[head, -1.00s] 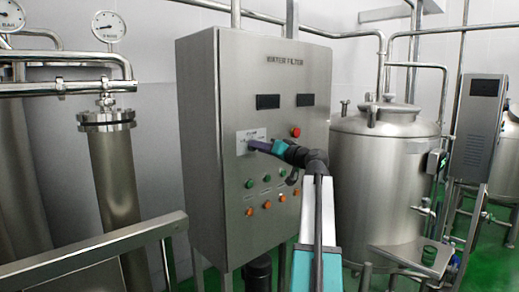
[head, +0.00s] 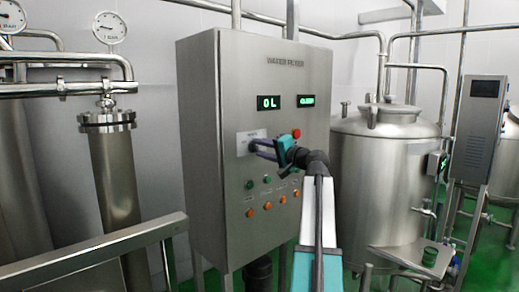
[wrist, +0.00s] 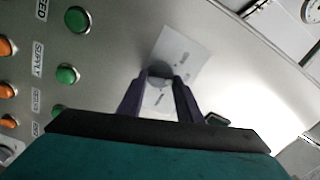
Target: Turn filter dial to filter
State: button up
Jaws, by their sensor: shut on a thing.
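The filter dial (wrist: 160,72) sits on a pale label plate (wrist: 180,48) on the front of the steel WATER FILTER cabinet (head: 215,200). My gripper (head: 255,147) reaches the dial from the right, and its two purple fingers are shut on the dial, one on each side. In the wrist view my gripper (wrist: 160,82) covers part of the dial and plate. The plate's marks are too small to read, so I cannot tell the dial's setting. Two displays above are lit green: the left display (head: 268,102) reads "0 L"; the right display (head: 306,100) shows a short, unclear word.
A red button (head: 296,134) sits just above my gripper. Green buttons (wrist: 77,19) and orange buttons (head: 252,211) are below the dial. A steel tank (head: 385,180) stands to the right, and a steel rail (head: 95,252) crosses the front left.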

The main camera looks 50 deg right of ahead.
jog(key=m, duration=0.1)
jog(key=m+p, duration=0.1)
jog(key=m, duration=0.1)
jog(key=shift+d+r+m, duration=0.1)
jog(key=shift+r+m, duration=0.2)
dwell(0.4)
jog(key=o, duration=1)
jog(key=shift+w+f, duration=0.1)
jog(key=shift+f, duration=0.05)
jog(key=shift+o, duration=0.2)
jog(key=shift+f, duration=0.1)
